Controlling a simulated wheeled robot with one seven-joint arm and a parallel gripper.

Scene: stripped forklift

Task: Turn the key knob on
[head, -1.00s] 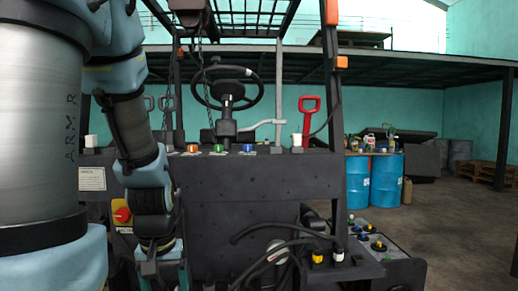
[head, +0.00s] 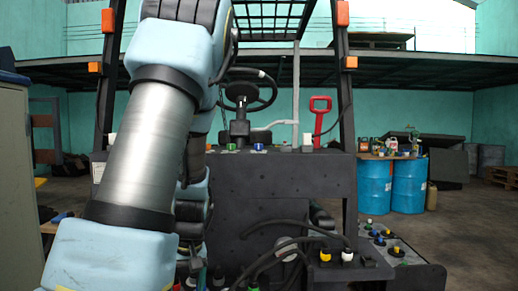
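The forklift's dark front panel (head: 285,190) fills the middle of the head view. I cannot tell which control is the key knob. A yellow-topped plug or knob (head: 325,254) and a white-topped one (head: 347,254) stand low on the right. My arm covers the panel's left part. My gripper (head: 192,272) hangs low in front of the panel's lower left, at the frame's bottom edge. Its fingers are small, dark and partly cut off, so its opening and any contact are unclear.
Black hoses (head: 290,245) loop at the lower front. A board with several coloured knobs (head: 390,245) lies at the lower right. A steering wheel (head: 247,90) and red handle (head: 320,118) rise behind the panel. Blue drums (head: 408,185) stand right. A grey cabinet (head: 14,190) is at the left edge.

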